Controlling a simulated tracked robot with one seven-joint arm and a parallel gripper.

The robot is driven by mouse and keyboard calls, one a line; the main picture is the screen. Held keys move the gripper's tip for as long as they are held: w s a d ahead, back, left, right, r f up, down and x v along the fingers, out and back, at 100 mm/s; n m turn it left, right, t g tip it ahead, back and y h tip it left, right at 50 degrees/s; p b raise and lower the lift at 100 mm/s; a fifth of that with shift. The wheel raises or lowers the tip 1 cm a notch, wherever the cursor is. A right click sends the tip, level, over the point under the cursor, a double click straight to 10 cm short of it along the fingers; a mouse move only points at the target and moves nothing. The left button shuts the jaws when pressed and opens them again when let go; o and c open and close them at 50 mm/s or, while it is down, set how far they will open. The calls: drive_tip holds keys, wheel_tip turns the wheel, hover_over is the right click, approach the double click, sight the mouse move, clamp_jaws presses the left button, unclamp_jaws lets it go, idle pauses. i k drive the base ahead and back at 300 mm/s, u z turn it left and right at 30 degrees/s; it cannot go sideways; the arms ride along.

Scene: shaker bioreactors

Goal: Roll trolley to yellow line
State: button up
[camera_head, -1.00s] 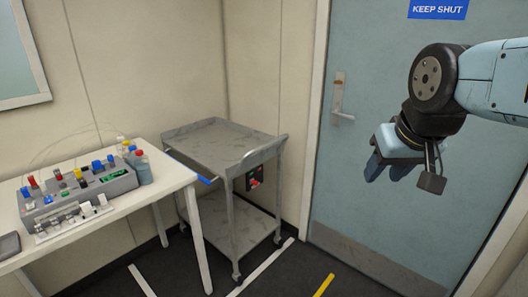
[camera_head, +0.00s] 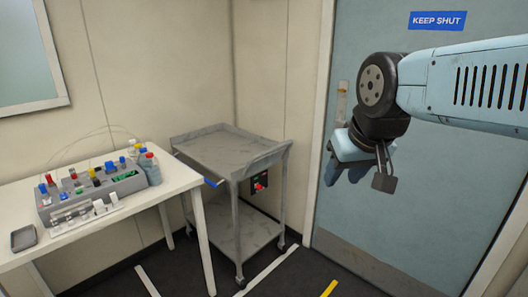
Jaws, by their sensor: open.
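The trolley (camera_head: 234,151) is a grey two-shelf metal cart on castors, standing in the corner by the wall. The yellow line (camera_head: 329,288) is a short strip on the dark floor at the bottom edge, right of the trolley. My gripper (camera_head: 343,176) is open and empty, raised in front of the door, to the right of the trolley and apart from it. My forearm hides part of the door.
A white table (camera_head: 178,186) with a grey device (camera_head: 92,197) and bottles stands left, close beside the trolley. White floor lines (camera_head: 268,270) lie near the trolley's castors. A blue door (camera_head: 420,200) marked KEEP SHUT closes off the right. Bare floor shows in front.

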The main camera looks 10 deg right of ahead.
sight(234, 154)
drive_tip(key=u, duration=0.1)
drive_tip(key=i, duration=1)
drive_tip(key=z, duration=0.1)
